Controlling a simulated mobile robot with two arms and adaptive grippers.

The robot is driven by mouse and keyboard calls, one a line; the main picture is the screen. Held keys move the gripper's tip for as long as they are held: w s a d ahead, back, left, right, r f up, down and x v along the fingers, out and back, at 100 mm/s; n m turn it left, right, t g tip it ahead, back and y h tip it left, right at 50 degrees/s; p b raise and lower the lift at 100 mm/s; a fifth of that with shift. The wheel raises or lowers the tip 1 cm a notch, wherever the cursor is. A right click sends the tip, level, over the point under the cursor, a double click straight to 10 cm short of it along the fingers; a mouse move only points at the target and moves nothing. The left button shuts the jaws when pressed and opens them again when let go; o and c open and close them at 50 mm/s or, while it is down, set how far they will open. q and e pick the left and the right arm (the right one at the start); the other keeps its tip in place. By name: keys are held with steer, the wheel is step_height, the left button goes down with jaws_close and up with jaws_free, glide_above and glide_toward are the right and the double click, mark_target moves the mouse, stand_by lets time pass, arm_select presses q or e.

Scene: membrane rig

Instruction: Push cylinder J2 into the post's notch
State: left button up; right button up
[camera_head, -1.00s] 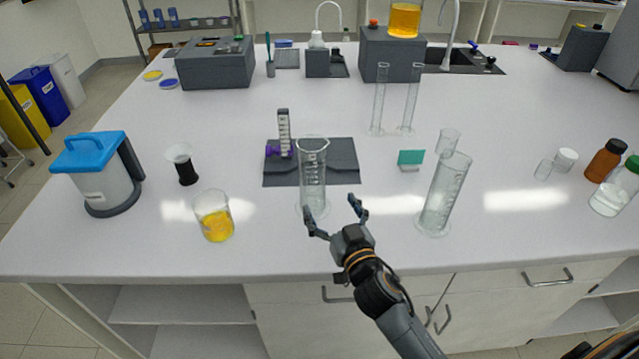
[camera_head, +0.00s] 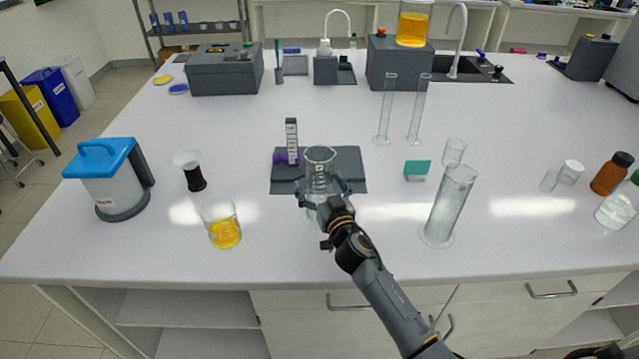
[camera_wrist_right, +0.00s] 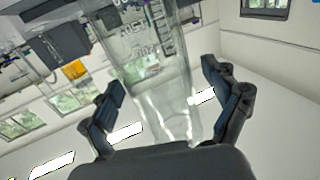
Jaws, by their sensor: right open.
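A clear graduated cylinder (camera_head: 319,170) stands upright at the front of a dark base plate (camera_head: 350,165). I take it to be J2, but its label is too small to read. A small post (camera_head: 292,142) with a pale marked face and a purple knob (camera_head: 281,159) rises from the plate, behind and left of the cylinder. The notch cannot be made out. My right gripper (camera_head: 323,187) is open, its fingers on either side of the cylinder. In the right wrist view the glass cylinder (camera_wrist_right: 155,70) stands between the open fingertips (camera_wrist_right: 163,85); contact is unclear. My left gripper is out of view.
A beaker of yellow liquid (camera_head: 222,227) stands left of my right arm. A tall cylinder (camera_head: 447,205) and a green-faced block (camera_head: 417,168) stand to the right. Two thin cylinders (camera_head: 385,110) (camera_head: 417,110) stand behind.

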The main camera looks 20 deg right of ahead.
steer(key=c, duration=1.5)
steer(key=shift+w+d+b, duration=0.3)
steer(key=shift+w, duration=0.65)
steer(key=shift+w+d+b, duration=0.25)
steer(key=shift+w+b, duration=0.1)
steer(key=shift+w, duration=0.65)
steer(key=shift+w+d+b, duration=0.3)
steer(key=shift+w, duration=0.65)
steer(key=shift+w, duration=0.1)
steer(key=shift+w+d+b, duration=0.25)
steer(key=shift+w+b, duration=0.25)
steer(key=shift+w, duration=0.4)
steer(key=shift+w+d+b, duration=0.3)
steer(key=shift+w+b, duration=0.2)
steer(key=shift+w, duration=0.45)
steer(key=shift+w+d+b, duration=0.25)
steer(key=shift+w+b, duration=0.25)
steer(key=shift+w, duration=0.55)
steer(key=shift+w+d+b, duration=0.15)
steer(key=shift+w+b, duration=0.15)
steer(key=shift+w, duration=0.1)
